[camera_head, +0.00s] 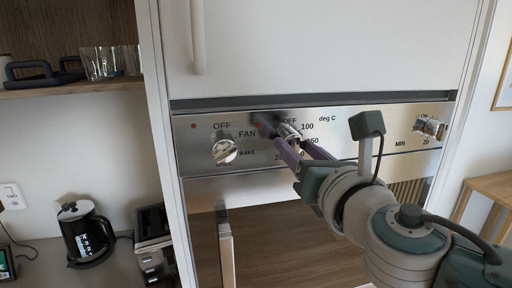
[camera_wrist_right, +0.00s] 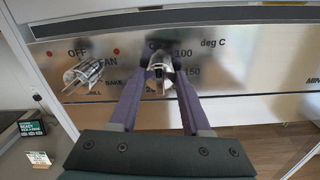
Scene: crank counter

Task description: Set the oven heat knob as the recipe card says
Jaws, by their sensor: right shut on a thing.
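The oven heat knob (camera_head: 291,132) is the silver middle knob on the steel control panel, with OFF, 100 and 150 deg C marks showing around it. My right gripper (camera_head: 281,132) is shut on this knob, its purple fingers on either side. In the right wrist view the knob (camera_wrist_right: 160,78) sits between the fingertips (camera_wrist_right: 159,66); its pointer direction and the lower marks are partly hidden. A small white card with print (camera_wrist_right: 38,159) lies on the counter at lower left in that view; its text is too small to read. My left gripper is not in view.
The OFF/FAN/BAKE knob (camera_head: 224,151) is left of the heat knob, and the MIN timer knob (camera_head: 430,127) is at the right end. The oven door handle (camera_head: 227,255) stands out below.

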